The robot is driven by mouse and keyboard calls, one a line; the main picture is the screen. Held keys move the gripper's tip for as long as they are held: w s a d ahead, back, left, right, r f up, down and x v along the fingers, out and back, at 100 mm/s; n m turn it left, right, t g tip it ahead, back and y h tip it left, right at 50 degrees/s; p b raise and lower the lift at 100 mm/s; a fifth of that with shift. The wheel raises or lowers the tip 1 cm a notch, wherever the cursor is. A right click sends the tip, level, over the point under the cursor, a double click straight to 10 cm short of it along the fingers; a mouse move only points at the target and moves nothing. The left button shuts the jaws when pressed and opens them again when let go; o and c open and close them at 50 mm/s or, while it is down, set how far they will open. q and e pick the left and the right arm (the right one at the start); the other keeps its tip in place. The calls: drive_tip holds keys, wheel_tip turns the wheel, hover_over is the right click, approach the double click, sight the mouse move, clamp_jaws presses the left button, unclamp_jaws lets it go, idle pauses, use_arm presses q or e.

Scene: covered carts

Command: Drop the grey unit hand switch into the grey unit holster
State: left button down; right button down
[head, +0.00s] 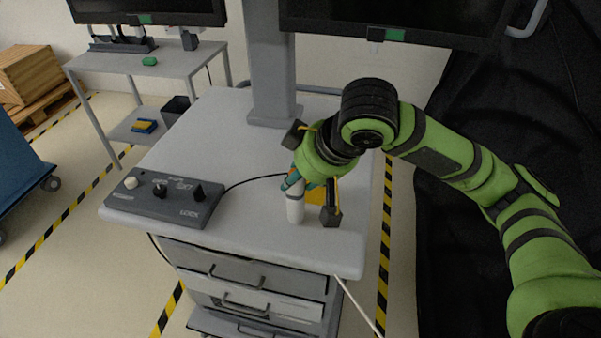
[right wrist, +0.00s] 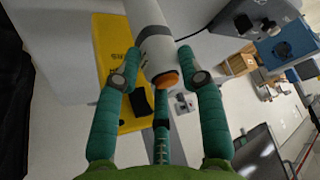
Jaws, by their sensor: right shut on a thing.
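A white hand switch with a grey collar (head: 295,208) is upright over the front of the cart top. My right gripper (head: 292,184) is around its upper part, fingers pointing down. In the right wrist view the teal fingers (right wrist: 163,80) are shut on the hand switch (right wrist: 150,28), whose orange button faces the camera. I cannot tell whether its lower end touches the cart. A grey control unit (head: 166,197) with knobs lies on the cart's left side, its cable running toward the gripper. I cannot make out the grey unit's holster. My left gripper is not in view.
A yellow piece (right wrist: 108,65) lies beside the hand switch, partly hidden by my arm in the head view. A dark block (head: 331,217) is just right of the switch. A grey column (head: 270,65) rises behind. The front middle of the cart top (head: 245,215) is clear.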

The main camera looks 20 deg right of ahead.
drive_tip(key=c, duration=0.8)
unclamp_jaws()
drive_tip(key=shift+o, duration=0.2)
